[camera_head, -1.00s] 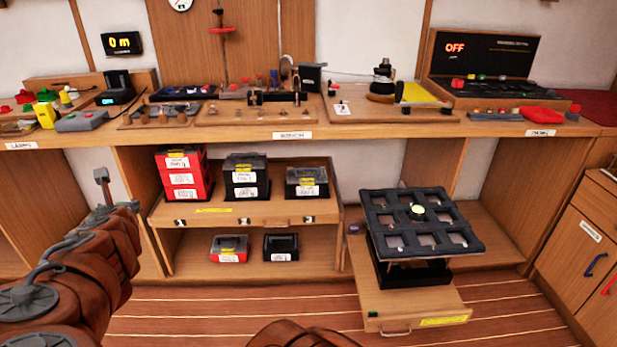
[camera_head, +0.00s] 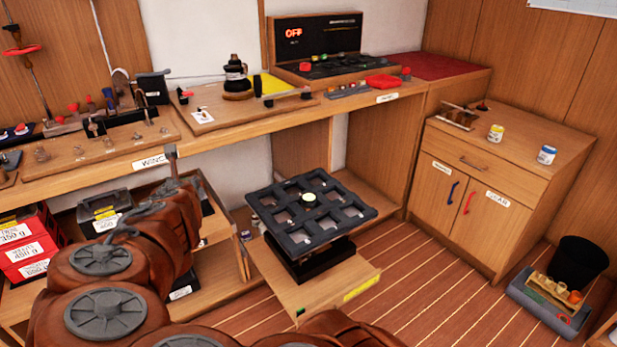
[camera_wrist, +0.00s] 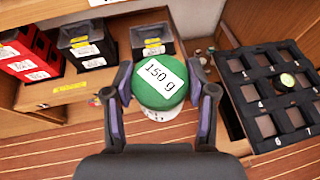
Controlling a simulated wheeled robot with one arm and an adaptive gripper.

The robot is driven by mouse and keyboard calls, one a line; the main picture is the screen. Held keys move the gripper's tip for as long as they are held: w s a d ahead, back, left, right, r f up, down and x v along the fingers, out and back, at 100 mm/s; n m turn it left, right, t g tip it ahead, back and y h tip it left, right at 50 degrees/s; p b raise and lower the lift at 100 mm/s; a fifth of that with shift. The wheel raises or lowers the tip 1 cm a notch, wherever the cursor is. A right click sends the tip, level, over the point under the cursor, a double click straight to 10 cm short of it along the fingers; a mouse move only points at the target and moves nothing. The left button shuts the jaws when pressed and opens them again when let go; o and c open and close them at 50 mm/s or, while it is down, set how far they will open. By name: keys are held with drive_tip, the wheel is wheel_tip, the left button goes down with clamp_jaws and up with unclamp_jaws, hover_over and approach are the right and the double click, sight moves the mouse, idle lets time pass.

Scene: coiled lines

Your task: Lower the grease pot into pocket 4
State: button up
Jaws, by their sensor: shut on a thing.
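The grease pot (camera_wrist: 157,90), a white pot with a green lid marked 150 g, is between the fingers of my gripper (camera_wrist: 165,103) in the wrist view. My gripper is shut on it, one finger at each side, and holds it above the floor. The black pocket tray (camera_head: 265,200) stands on a pulled-out drawer; it also shows right of the pot in the wrist view (camera_wrist: 253,126). The tray's middle pocket holds a round pale green-topped thing (camera_head: 309,197). My fingers and the pot cannot be made out in the head view.
Red and black labelled boxes (camera_wrist: 40,50) stand on a shelf left of the pot. A workbench (camera_head: 230,135) runs behind the tray. A cabinet (camera_head: 480,170) with two small pots stands at the right. Open striped floor (camera_head: 420,275) lies between drawer and cabinet.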

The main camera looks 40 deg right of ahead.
drive_tip(key=w+d+f+n+y+b, duration=0.3)
drive_tip(key=w+d+f, duration=0.2)
drive_tip(key=d+f, duration=0.55)
drive_tip(key=s+d+f+n+y+b, duration=0.1)
drive_tip(key=s+d+n+y+b, duration=0.15)
drive_tip(key=d, duration=1.65)
drive_tip(key=shift+m+y, duration=0.25)
drive_tip(key=shift+s+a+f+b, duration=0.1)
drive_tip(key=shift+s+f+b, duration=0.1)
drive_tip(key=shift+f+b, duration=1.2)
drive_tip(key=shift+s+a+f+b, duration=0.15)
drive_tip(key=shift+f+b, duration=0.3)
drive_tip(key=shift+f, duration=1.7)
drive_tip(key=shift+f+b, duration=0.45)
drive_tip(key=shift+b, duration=0.15)
